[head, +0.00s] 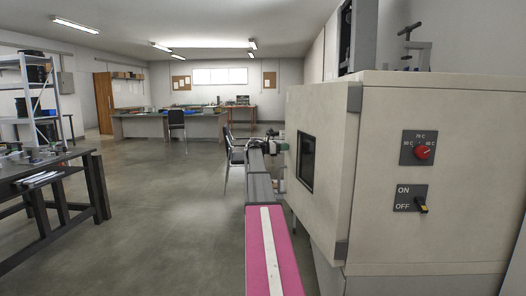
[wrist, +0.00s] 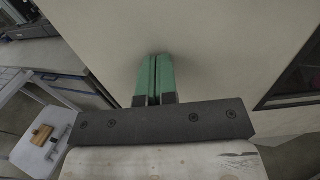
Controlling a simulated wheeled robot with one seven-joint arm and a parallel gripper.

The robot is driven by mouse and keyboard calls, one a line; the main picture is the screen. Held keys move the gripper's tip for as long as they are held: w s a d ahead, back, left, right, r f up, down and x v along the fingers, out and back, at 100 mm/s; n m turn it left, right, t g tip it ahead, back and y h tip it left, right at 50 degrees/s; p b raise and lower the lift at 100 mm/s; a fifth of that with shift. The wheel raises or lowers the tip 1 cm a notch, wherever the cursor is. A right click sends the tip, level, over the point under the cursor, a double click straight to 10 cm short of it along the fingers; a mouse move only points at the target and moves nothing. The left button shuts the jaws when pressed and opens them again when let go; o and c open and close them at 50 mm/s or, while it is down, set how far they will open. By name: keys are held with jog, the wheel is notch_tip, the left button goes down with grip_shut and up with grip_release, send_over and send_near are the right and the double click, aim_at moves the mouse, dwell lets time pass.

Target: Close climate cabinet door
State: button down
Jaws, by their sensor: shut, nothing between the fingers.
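The climate cabinet (head: 450,130) is a large cream box at the right of the head view. Its door (head: 325,120) is a cream panel with a dark window (head: 306,160) and grey hinges along the near edge. The door seems to stand out from the body, partly open; the exact angle is unclear. My gripper (head: 284,146) is at the door's far, left edge. In the wrist view my gripper's green fingers (wrist: 155,78) are together and empty, pointing at the cream door panel (wrist: 215,45), with the window (wrist: 298,75) to the right. Whether they touch it is unclear.
The cabinet side has a red dial (head: 423,152) and an ON/OFF switch (head: 421,206). A dark workbench (head: 50,170) stands at the left. A chair (head: 235,150) stands beyond my arm. The floor (head: 165,205) between the bench and my arm is clear.

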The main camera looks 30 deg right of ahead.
jog(key=s+d+m+g+y, duration=0.1)
jog(key=s+d+g, duration=0.1)
jog(key=d, duration=0.6)
jog(key=s+d+m+g+y, duration=0.1)
jog(key=s+d+m+g, duration=0.1)
jog(key=d, duration=0.6)
jog(key=shift+s+m+g+y, duration=0.3)
jog(key=shift+s+g, duration=0.2)
jog(key=shift+s, duration=0.8)
jog(key=shift+d+r, duration=0.1)
jog(key=v, duration=1.5)
jog(key=shift+a, duration=0.45)
